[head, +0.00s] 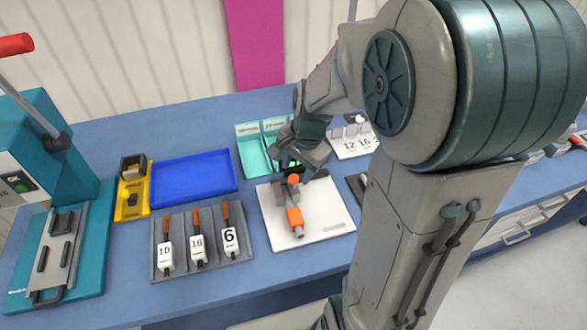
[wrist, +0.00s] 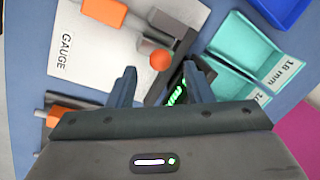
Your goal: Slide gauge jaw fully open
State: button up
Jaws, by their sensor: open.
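The gauge lies on a white board (head: 333,205), which reads "GAUGE" in the wrist view (wrist: 70,65). It has grey jaw blocks (wrist: 165,25), a dark rail, a green lit display (wrist: 178,97) and an orange ball knob (wrist: 160,61). The knob also shows in the head view (head: 293,179). An orange-handled piece (head: 295,217) lies at the grey blocks. My gripper (wrist: 162,76) is open and empty, its fingertips on either side of a line to the knob, apparently just short of it. In the head view my gripper (head: 302,160) hangs over the board's back edge and partly hides the gauge.
A grey rack (head: 185,265) with tags 10, 16 and 6 stands front left, beside a blue tray (head: 195,200) and a teal press (head: 80,180). Teal bins (head: 250,150) stand behind the board. A numbered white board (head: 345,150) is at the back right.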

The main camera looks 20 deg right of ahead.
aim_at(294, 186)
jog(key=shift+w+a+f, duration=0.1)
jog(key=shift+w+f, duration=0.05)
jog(key=shift+f, duration=0.6)
jog(key=shift+w+a+f, duration=0.1)
jog(key=shift+f, duration=0.6)
